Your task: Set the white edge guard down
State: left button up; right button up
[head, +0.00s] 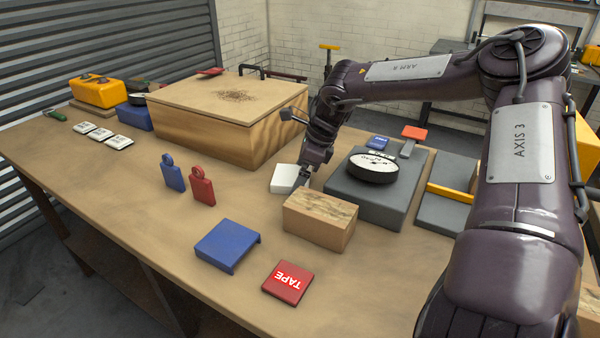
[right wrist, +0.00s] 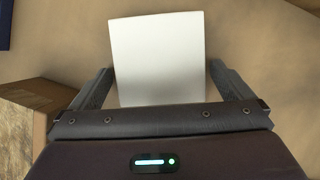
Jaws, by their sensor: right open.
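The white edge guard (head: 284,179) lies on the bench top, behind the wooden block and left of the grey platform. It also shows in the right wrist view (right wrist: 158,58) as a plain white rectangle. My right gripper (head: 304,180) is down at its right side. In the right wrist view my right gripper (right wrist: 158,82) is open, with one finger on each side of the guard and a small gap visible beside each. My left gripper is not in view.
A wooden block (head: 319,220) stands close in front of the guard. A grey platform (head: 370,200) with a round black-rimmed dial (head: 373,168) is to the right.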

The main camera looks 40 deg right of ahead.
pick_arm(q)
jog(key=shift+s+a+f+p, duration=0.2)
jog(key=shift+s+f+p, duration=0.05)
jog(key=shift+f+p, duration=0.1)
pick_arm(e)
jog(key=v, duration=0.7)
jog(key=shift+r, duration=0.35)
jog(key=shift+s+d, duration=0.1)
grip_shut()
dwell(1.2)
